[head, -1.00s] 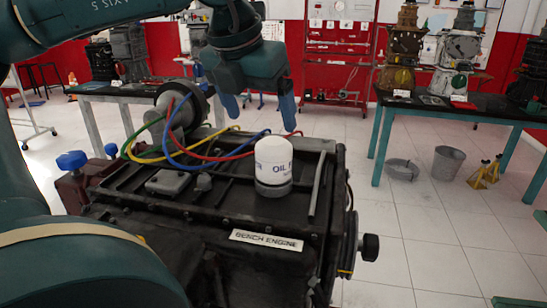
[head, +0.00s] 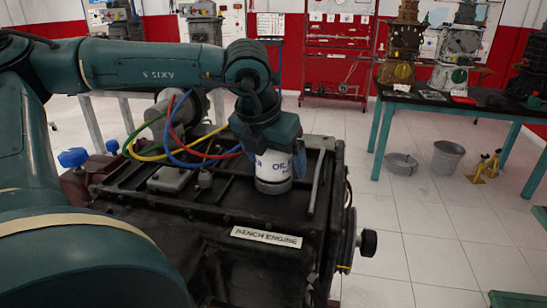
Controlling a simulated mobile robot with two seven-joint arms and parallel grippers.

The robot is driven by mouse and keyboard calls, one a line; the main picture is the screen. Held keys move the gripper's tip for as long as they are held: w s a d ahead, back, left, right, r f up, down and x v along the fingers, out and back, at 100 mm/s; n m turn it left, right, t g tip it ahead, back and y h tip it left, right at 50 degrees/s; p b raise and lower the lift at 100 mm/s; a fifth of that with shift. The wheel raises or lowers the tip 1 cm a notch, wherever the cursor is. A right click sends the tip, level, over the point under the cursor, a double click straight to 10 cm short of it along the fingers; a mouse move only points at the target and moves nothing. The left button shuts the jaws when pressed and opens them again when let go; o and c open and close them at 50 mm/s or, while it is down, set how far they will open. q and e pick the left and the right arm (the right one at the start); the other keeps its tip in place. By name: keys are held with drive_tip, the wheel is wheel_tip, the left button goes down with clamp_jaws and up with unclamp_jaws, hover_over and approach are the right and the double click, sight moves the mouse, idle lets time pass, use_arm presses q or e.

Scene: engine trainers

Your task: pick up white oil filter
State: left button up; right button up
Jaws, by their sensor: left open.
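The white oil filter (head: 272,172) stands upright on top of the dark bench engine (head: 215,212), toward its right side. Blue lettering shows on its front. My left gripper (head: 272,160) has come down over the filter from above. My right gripper does not show.
Red, blue, yellow and green cables (head: 185,140) loop just left of the filter. A teal-legged table (head: 378,140) with engine parts is at the back right.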

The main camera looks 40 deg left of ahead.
use_arm(q)
drive_tip(key=shift+c, duration=0.4)
drive_tip(key=c, duration=1.1)
drive_tip(key=shift+c, duration=0.2)
